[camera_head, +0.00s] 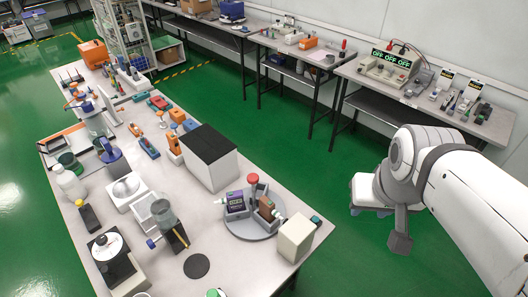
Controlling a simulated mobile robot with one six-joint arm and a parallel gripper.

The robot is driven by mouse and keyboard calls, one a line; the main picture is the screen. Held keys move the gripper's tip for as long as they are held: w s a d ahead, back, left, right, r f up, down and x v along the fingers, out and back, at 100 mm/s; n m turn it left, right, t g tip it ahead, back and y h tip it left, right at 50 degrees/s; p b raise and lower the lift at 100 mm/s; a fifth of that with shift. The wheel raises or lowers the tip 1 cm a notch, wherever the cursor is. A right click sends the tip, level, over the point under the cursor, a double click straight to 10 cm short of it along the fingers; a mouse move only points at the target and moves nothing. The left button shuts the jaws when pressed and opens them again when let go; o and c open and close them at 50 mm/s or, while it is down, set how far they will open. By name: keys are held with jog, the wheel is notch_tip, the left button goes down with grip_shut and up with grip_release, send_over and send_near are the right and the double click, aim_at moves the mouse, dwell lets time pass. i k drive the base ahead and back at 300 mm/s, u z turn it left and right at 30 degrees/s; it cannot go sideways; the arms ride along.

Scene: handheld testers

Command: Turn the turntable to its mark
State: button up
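The turntable (240,229) is a round grey disc near the front right corner of the long bench. It carries a purple-and-dark handheld device (235,202), a brown-and-dark device (266,208) and an item with a red round top (253,179). I cannot make out a mark on the disc or beside it. My gripper (385,215) is at the right, beyond the bench edge and apart from the turntable. My white arm partly hides it, and I cannot tell its opening.
A large white box with a black top (208,157) stands just behind the turntable. A cream box (295,238) stands close at its right, near the bench edge. A flat dark disc (197,266) lies front left. Green floor separates this bench from the rear benches.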

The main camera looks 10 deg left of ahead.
aim_at(248, 224)
jog(key=z, duration=0.1)
jog(key=k, duration=0.95)
jog(key=u, duration=0.65)
jog(key=i, duration=1)
jog(key=u, duration=0.05)
